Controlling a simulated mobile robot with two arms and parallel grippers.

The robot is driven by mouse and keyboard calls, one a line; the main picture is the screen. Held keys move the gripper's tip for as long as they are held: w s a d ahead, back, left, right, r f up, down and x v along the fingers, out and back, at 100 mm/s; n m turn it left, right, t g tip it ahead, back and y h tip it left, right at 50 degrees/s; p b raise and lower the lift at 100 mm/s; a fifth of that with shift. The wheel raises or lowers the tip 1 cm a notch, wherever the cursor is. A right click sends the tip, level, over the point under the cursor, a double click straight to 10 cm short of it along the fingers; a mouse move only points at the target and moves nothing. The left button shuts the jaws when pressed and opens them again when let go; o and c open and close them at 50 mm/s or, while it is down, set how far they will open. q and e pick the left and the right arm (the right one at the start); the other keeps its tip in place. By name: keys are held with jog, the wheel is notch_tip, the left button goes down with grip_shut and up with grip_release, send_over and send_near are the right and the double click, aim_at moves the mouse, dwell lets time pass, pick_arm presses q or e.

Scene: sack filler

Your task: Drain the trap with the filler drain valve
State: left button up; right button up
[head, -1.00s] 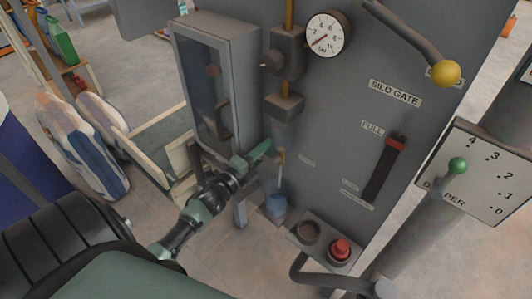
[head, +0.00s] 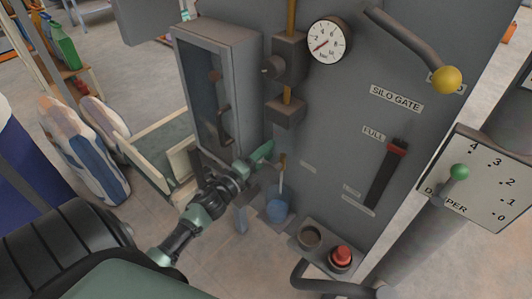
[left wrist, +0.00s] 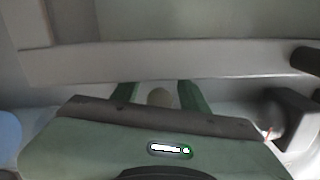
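The regulator and trap assembly (head: 286,113) hangs on the grey filler panel under a brass-coloured pipe. Below it is a small brass-coloured fitting (head: 282,161), probably the drain valve, with a thin tube down to a blue cup (head: 277,209). My left gripper (head: 264,155) reaches in from the left, with a green finger just left of the fitting. In the left wrist view its two green fingers (left wrist: 160,97) stand apart, with a tan rounded thing (left wrist: 159,97) seen between them. I cannot tell whether they touch it. The valve's setting is unclear. My right gripper is not in view.
A grey glass-fronted cabinet (head: 214,95) stands close above my left gripper. Right are a pressure gauge (head: 328,40), a silo gate lever with a yellow knob (head: 446,80), a damper lever with a green knob (head: 459,171) and a red button (head: 342,254). Sacks (head: 85,150) stand left.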

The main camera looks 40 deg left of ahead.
pick_arm(q)
jog(key=s+b, duration=0.1)
jog(key=s, duration=0.6)
jog(key=shift+s+a+f, duration=0.15)
jog(key=shift+s+a, duration=0.1)
jog(key=shift+s, duration=0.15)
